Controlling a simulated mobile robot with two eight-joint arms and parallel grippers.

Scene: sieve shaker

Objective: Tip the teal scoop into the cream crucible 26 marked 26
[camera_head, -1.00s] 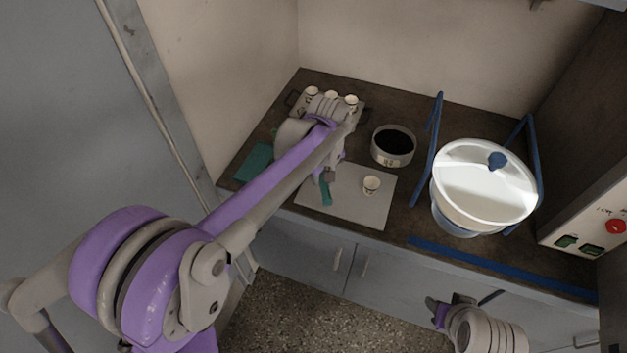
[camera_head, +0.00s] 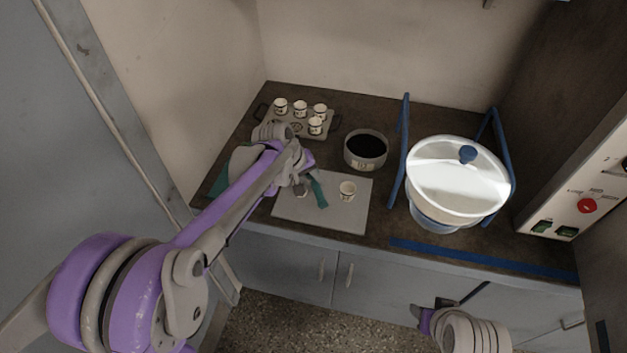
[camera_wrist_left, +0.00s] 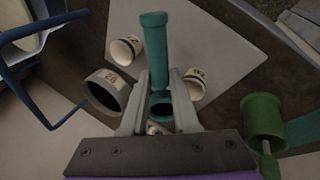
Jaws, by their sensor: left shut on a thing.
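My left gripper (camera_head: 308,178) is shut on the teal scoop (camera_head: 319,194) above the grey mat (camera_head: 340,220). In the left wrist view the scoop's handle (camera_wrist_left: 155,50) points up the picture, and its cup sits between the fingers (camera_wrist_left: 160,100). A cream crucible (camera_head: 347,190) stands on the mat just right of the scoop; it also shows in the left wrist view (camera_wrist_left: 124,50). Another cream crucible (camera_wrist_left: 195,83) stands on the scoop's other side, mostly hidden in the head view. Their numbers are too small to read surely. My right gripper (camera_head: 425,316) is low at the front; its jaws are unclear.
A tray (camera_head: 268,122) with several cream crucibles stands at the back left. A dark-filled round pan (camera_head: 365,149) is behind the mat. A white-lidded sieve shaker (camera_head: 457,180) with blue posts stands to the right. A green cup (camera_wrist_left: 263,118) shows in the left wrist view.

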